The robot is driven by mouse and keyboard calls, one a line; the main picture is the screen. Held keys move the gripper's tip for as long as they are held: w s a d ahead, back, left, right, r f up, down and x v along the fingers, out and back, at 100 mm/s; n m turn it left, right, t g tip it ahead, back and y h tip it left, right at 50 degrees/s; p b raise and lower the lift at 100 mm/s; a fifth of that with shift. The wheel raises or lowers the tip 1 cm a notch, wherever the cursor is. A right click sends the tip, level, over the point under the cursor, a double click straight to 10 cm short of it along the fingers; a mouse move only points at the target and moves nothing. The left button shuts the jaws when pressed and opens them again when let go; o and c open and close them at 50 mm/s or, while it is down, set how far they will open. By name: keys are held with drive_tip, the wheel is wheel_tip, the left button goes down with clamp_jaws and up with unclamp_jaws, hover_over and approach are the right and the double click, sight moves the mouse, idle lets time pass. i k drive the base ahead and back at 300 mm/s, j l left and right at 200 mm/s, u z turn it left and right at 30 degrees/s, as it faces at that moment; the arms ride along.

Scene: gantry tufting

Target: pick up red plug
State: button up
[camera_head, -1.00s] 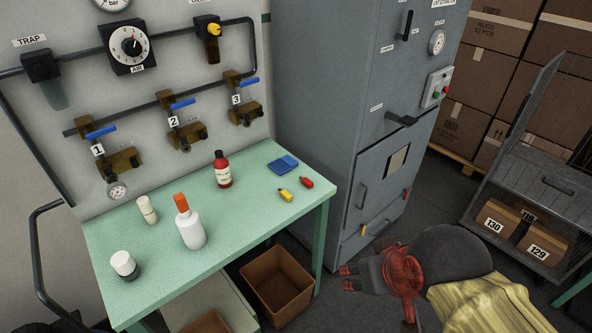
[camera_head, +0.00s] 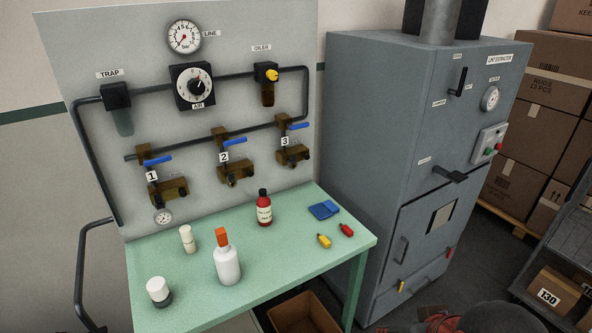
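The red plug (camera_head: 346,230) lies on the green table (camera_head: 290,276) near its right end, just right of a yellow plug (camera_head: 324,241). Nothing covers it. My arm's dark and red end (camera_head: 440,322) shows only in part at the bottom edge, right of the table and well apart from the red plug. The fingertips are cut off by the frame, so their opening is not visible.
A blue pad (camera_head: 323,209) lies behind the plugs. A red bottle (camera_head: 264,208), a white bottle with orange cap (camera_head: 227,262), a cream bottle (camera_head: 188,239) and a white jar (camera_head: 159,291) stand to the left. A grey cabinet (camera_head: 370,130) stands right of the table.

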sight(345, 228)
drive_tip(key=i+l+u, duration=0.2)
drive_tip(key=i+u, duration=0.3)
drive_tip(key=i+l+u, duration=0.25)
drive_tip(key=u, duration=0.2)
drive_tip(key=i+l+u, duration=0.3)
drive_tip(key=l+u, duration=0.2)
